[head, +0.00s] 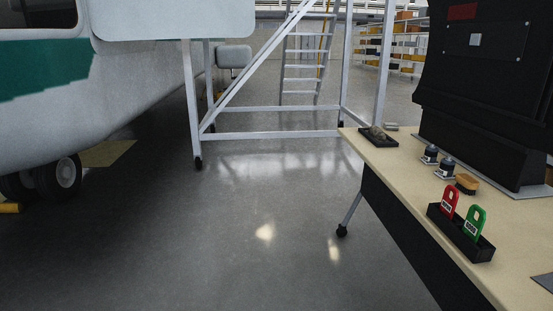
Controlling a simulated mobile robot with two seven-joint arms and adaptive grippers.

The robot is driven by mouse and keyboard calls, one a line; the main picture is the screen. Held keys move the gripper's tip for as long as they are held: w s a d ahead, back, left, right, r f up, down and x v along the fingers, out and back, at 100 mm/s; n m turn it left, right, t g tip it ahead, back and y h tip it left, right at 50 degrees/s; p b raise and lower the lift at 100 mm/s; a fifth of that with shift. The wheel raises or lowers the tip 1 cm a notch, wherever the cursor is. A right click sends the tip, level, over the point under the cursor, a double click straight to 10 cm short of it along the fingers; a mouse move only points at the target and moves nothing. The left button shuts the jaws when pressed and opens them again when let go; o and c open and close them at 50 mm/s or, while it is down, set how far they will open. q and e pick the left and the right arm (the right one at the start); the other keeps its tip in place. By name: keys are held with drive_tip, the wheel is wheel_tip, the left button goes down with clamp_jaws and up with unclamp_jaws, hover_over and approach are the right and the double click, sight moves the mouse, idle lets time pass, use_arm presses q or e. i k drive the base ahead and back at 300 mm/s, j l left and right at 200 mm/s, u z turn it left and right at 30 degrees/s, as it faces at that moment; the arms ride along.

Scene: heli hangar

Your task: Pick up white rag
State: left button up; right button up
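I cannot make out a clearly white rag in the head view. A small grey-brown lump (377,132) sits in a shallow black tray (382,143) at the far left corner of the table, and a small pale grey item (391,126) lies just behind it. Both are too small to identify. Neither of my grippers shows in the view.
The beige table (408,168) stands at the right. It bears two small dark jars (447,165), a brown brush (467,184), a black holder (462,240) with red and green tags, and a large black machine (480,100). The grey floor (240,235) is open left of it.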

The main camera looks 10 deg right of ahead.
sight(387, 126)
drive_tip(key=i, duration=3.4)
drive_tip(key=i+z, duration=0.3)
drive_tip(key=i, duration=0.15)
drive_tip(key=i+j+z, duration=0.2)
drive_tip(key=i+z, duration=0.15)
drive_tip(key=i+j+z, duration=0.3)
drive_tip(key=i, duration=0.15)
drive_tip(key=i+j+z, duration=0.35)
drive_tip(key=z, duration=0.15)
drive_tip(key=i+j+z, duration=0.25)
drive_tip(key=j+z, duration=0.2)
